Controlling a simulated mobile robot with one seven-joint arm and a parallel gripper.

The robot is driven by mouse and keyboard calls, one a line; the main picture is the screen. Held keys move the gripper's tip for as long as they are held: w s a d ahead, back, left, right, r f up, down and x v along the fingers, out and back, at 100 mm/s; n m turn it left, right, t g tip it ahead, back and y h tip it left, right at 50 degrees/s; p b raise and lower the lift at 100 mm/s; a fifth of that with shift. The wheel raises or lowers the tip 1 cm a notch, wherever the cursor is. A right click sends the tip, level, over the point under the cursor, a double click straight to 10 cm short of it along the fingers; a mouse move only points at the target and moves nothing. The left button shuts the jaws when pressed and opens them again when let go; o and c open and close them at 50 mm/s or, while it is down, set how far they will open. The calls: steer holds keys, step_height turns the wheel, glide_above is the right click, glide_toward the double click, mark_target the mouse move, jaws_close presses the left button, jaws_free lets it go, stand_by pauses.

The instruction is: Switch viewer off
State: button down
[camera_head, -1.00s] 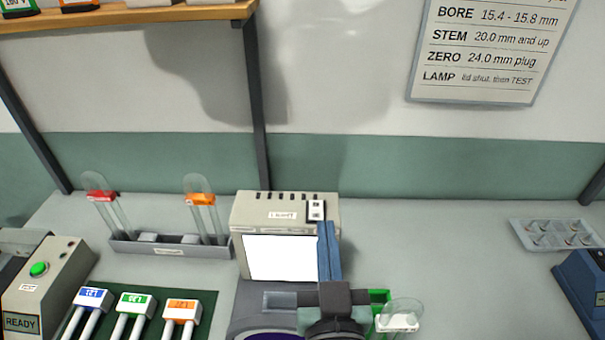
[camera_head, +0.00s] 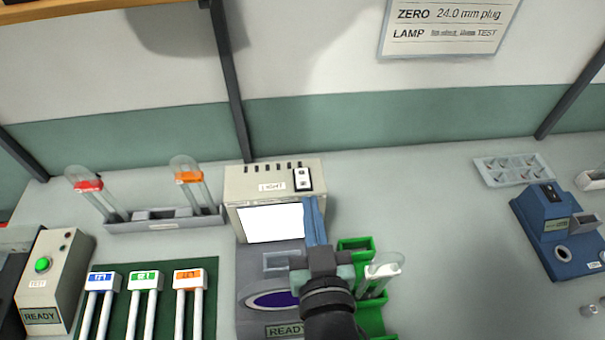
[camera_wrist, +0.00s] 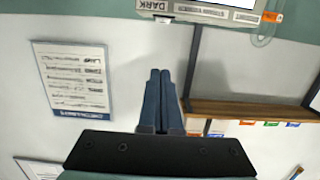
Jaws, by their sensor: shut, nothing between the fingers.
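The viewer (camera_head: 232,183) is a beige box at the back of the bench in the head view. Its front panel (camera_head: 270,223) glows white. A white rocker switch (camera_head: 303,179) in a black frame sits on its top right, beside a "LIGHT" label (camera_head: 271,186). My gripper (camera_head: 312,200) is shut and empty. Its blue fingers cover the panel's right edge, with the tips just below the switch in the picture; I cannot tell whether they touch the viewer. In the wrist view the shut fingers (camera_wrist: 160,72) point toward a box edge with a "DARK" label (camera_wrist: 153,5).
A rack (camera_head: 165,222) with glass tubes stands left of the viewer. A green tray (camera_head: 358,244) and a clear tube (camera_head: 385,268) are close right of my gripper. A grey "READY" device (camera_head: 283,331) is in front. A blue device (camera_head: 560,230) stands far right; the bench between is clear.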

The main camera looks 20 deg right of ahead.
steer(key=p, duration=0.3)
glide_above(303, 184)
steer(key=shift+s+a+f, duration=0.15)
steer(key=shift+s+f, duration=0.2)
steer(key=shift+f, duration=0.05)
steer(key=f, duration=0.3)
steer(key=shift+w+f, duration=0.2)
steer(key=shift+w, duration=0.05)
steer(key=shift+f, duration=0.5)
steer(key=shift+r+p, duration=0.15)
steer(key=shift+p, duration=0.45)
steer(key=shift+g+p, duration=0.3)
steer(key=shift+p, duration=0.15)
